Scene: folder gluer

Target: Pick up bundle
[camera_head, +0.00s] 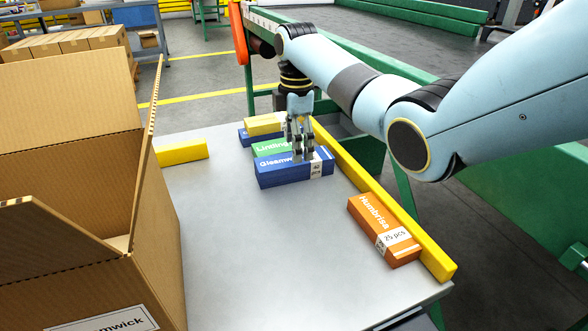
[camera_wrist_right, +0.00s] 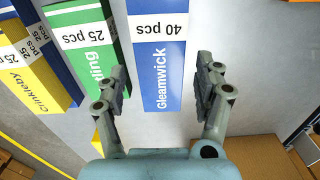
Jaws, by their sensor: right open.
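Several bundles lie in a row on the grey table. The blue Gleamwick bundle (camera_head: 275,174) is nearest in that row, with a white 40 pcs band; in the right wrist view the bundle (camera_wrist_right: 155,75) lies between my finger tips. A green Linding bundle (camera_head: 264,147) is behind it, and a yellow bundle (camera_head: 261,126) and another blue one (camera_head: 245,138) are farther back. An orange Humbrisa bundle (camera_head: 372,222) lies apart at the right. My right gripper (camera_head: 301,150) is open and points down above the Gleamwick bundle. My left gripper is not in view.
A large open cardboard box (camera_head: 155,240) labelled Gleamwick stands at the left. A yellow rail (camera_head: 372,190) runs along the table's right edge, and a short yellow rail (camera_head: 181,153) lies at the left. The table's front middle is clear.

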